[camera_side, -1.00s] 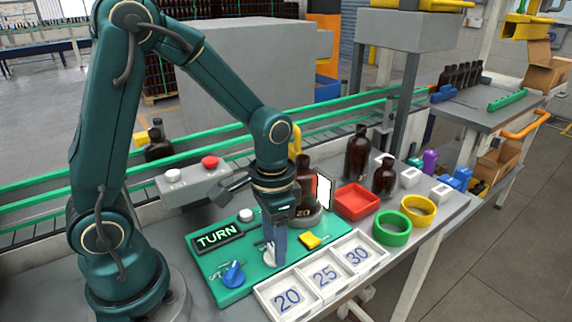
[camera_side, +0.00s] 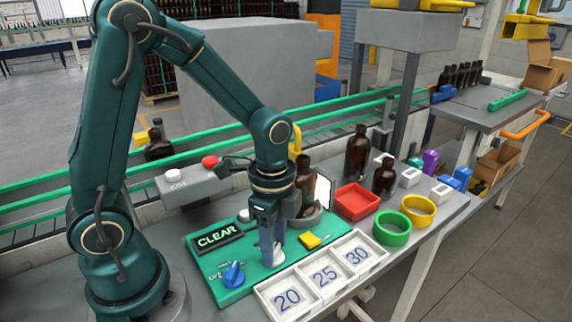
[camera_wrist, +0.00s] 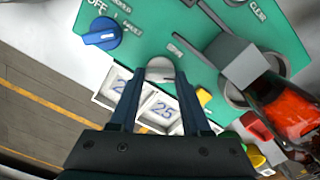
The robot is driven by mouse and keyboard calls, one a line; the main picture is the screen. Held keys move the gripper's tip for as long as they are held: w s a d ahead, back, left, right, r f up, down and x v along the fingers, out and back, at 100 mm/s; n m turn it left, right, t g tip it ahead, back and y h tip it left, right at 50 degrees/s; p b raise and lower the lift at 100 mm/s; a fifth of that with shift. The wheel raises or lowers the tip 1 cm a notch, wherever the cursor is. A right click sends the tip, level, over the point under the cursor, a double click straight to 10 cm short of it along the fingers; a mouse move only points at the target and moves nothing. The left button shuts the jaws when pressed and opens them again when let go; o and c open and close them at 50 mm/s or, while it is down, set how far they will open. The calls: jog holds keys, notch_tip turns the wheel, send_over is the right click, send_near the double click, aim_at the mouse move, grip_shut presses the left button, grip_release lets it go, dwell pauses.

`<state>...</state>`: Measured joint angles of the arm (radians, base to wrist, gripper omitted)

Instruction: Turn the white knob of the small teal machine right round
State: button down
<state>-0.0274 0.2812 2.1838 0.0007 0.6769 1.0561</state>
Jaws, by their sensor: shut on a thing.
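The white knob (camera_side: 278,256) is mostly hidden by the fingers in the side view. In the wrist view the white knob (camera_wrist: 160,66) shows between the two fingertips of my gripper (camera_wrist: 160,82). A blue knob (camera_side: 233,274) sits on the panel to the left of my gripper.
A white tray (camera_side: 264,291) marked 20, 25 and 30 lies along the machine's front right. A yellow switch (camera_side: 310,240) is close right of my gripper. A brown bottle (camera_side: 305,178) stands just behind. A red tray (camera_side: 357,200) and green ring (camera_side: 391,228) are to the right.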

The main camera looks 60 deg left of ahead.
aim_at(275, 249)
jog(key=shift+m, duration=0.5)
jog(key=shift+c, duration=1.8)
grip_release()
jog(key=shift+r, duration=2.6)
